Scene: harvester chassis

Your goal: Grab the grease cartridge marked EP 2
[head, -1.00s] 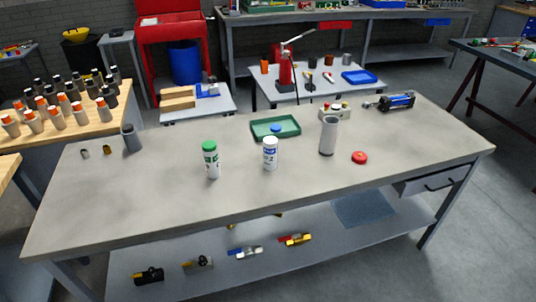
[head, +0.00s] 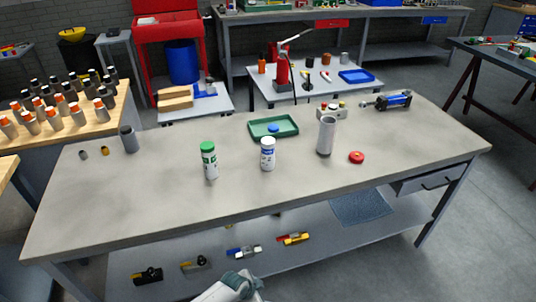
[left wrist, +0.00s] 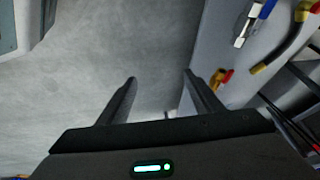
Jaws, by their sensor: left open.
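Two white cartridges stand upright on the grey workbench (head: 330,190). My left gripper (left wrist: 160,77) is open and empty in the left wrist view, over bare floor beside the lower shelf. No cartridge shows there. A light arm part of mine is at the bottom edge of the head view. My right gripper is not in view.
A grey cylinder (head: 326,137), a red lid (head: 356,157) and a green tray (head: 259,129) are near the cartridges. A dark cylinder (head: 129,140) stands at the left. The bench front is clear. The lower shelf (head: 380,221) holds several coloured fittings.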

